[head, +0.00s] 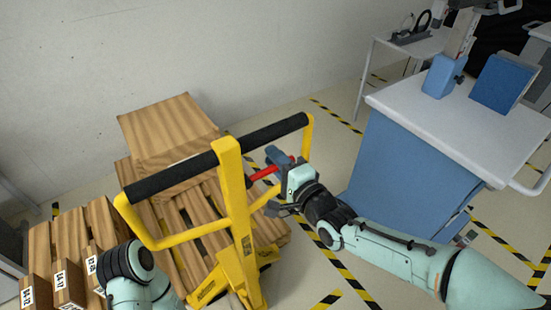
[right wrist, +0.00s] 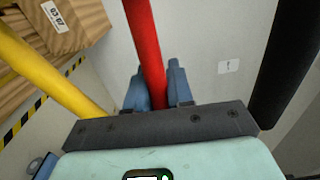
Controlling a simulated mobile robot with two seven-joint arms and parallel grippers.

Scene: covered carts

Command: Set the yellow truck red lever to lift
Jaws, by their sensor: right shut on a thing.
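The yellow truck (head: 233,205) stands in the middle of the head view, with a yellow handle frame and a black grip bar across its top. Its red lever (head: 264,172) sticks out to the right of the upright, below the grip bar. My right gripper (head: 277,160) is at the lever's outer part. In the right wrist view the red lever (right wrist: 144,45) runs down between the blue fingers of my right gripper (right wrist: 158,85), which is shut on it. My left arm shows at the lower left of the head view, but its gripper is out of the picture.
Wooden crates and a pallet (head: 180,210) lie behind and left of the truck. A covered blue cart with a white top (head: 430,120) stands at the right. Striped tape (head: 335,265) marks the floor. A wall closes the back.

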